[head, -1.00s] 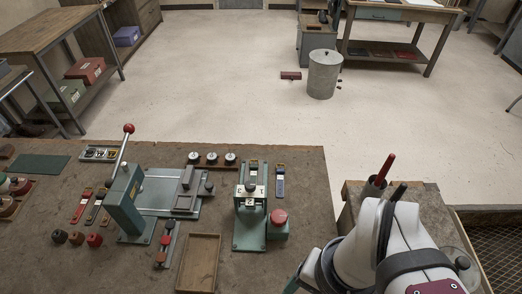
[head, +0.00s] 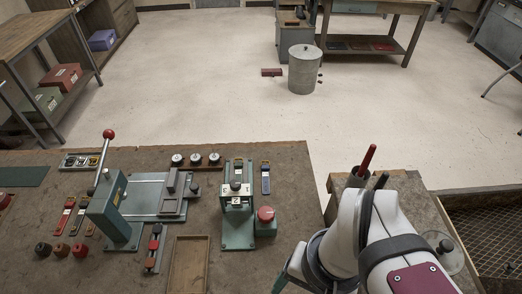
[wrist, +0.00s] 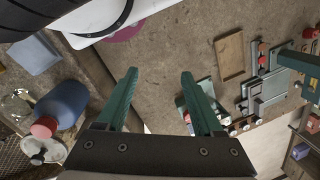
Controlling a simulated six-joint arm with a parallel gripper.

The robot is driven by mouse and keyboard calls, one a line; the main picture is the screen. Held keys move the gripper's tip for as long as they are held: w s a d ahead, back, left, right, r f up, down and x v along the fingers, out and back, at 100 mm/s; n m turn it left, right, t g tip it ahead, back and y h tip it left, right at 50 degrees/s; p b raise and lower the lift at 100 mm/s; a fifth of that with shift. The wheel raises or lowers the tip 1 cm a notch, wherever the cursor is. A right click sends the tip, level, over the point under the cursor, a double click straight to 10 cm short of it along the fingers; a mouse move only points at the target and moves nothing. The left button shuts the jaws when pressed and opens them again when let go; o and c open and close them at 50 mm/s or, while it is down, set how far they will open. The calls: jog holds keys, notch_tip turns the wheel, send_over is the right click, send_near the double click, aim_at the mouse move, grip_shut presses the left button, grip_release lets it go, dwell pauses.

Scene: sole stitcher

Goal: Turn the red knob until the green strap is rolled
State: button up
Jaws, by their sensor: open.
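The red knob (head: 266,214) is a round cap on a small green block, fixed at the right side of a green bench machine (head: 237,220). A dark strap with a tan end (head: 238,170) lies behind the machine; its green colour is not certain, and I cannot tell how much of it is rolled. My gripper (wrist: 160,72) is open and empty in the wrist view, its two green fingers well apart. The right finger covers part of the green machine in that view. The gripper is apart from the knob.
A lever press (head: 115,210) with a red ball handle stands left of the machine. A shallow wooden tray (head: 188,264) lies at the front. A blue strap (head: 265,178) lies behind the knob.

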jog(key=shift+o, duration=1.3)
jog(key=w+r+n, duration=0.2)
jog(key=w+n, duration=0.5)
jog(key=w, duration=0.5)
jog(key=shift+w+a+r+h, duration=0.15)
jog(key=shift+a+r+h, duration=0.1)
jog(key=shift+a+h, duration=0.15)
jog(key=n+h, duration=0.1)
jog(key=n, duration=0.6)
send_over(266, 212)
notch_tip(266, 212, down, 2)
jog(key=shift+n, duration=0.3)
notch_tip(266, 212, down, 15)
jog(key=shift+f, duration=0.45)
grip_shut()
